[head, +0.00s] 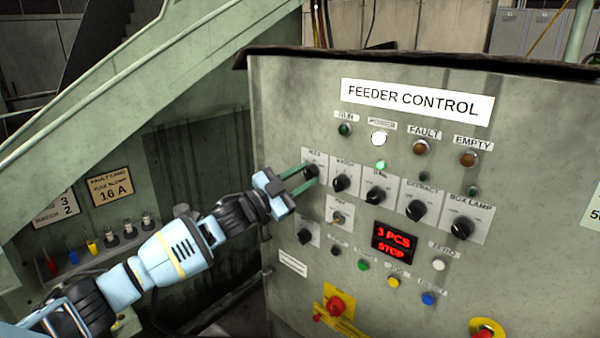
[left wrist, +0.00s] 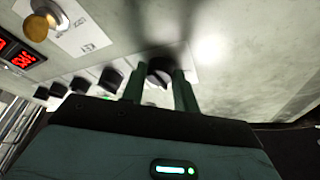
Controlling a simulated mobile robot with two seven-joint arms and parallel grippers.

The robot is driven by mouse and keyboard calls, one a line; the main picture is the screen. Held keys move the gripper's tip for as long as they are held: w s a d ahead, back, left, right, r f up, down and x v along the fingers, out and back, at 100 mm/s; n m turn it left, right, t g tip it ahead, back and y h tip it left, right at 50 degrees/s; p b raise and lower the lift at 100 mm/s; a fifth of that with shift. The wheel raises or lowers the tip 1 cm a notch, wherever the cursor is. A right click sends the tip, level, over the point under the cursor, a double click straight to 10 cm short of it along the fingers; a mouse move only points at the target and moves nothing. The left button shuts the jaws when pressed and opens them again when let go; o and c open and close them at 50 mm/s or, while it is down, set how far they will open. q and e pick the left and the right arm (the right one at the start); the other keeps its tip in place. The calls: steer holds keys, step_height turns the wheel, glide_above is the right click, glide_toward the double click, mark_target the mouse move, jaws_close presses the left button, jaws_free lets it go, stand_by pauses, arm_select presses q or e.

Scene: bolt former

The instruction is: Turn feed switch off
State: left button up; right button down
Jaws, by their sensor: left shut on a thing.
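The feed switch (head: 312,171) is a black rotary knob at the left end of the upper knob row on the grey feeder control panel (head: 300,90). My left gripper (head: 307,178) reaches in from the left, its two green fingers shut on this knob. The left wrist view shows the knob (left wrist: 160,70) between the fingers (left wrist: 158,88). The knob's pointer and most of its label are hidden by the fingers, so I cannot tell its setting. My right gripper is not in view.
Other black knobs (head: 340,183) stand close to the right in the same row. A red display (head: 394,242) reads "3 PCS STOP". A red knob (head: 336,305) sits lower down. A sloping rail (head: 100,85) runs behind my left arm.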

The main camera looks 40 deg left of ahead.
arm_select(q)
steer(key=shift+r+m, duration=0.2)
steer(key=shift+m, duration=0.4)
steer(key=shift+f+m+g+h+p, duration=0.1)
steer(key=shift+m+g+h+p, duration=0.2)
steer(key=shift+p, duration=0.1)
steer(key=o, duration=1)
steer(key=shift+f, duration=0.1)
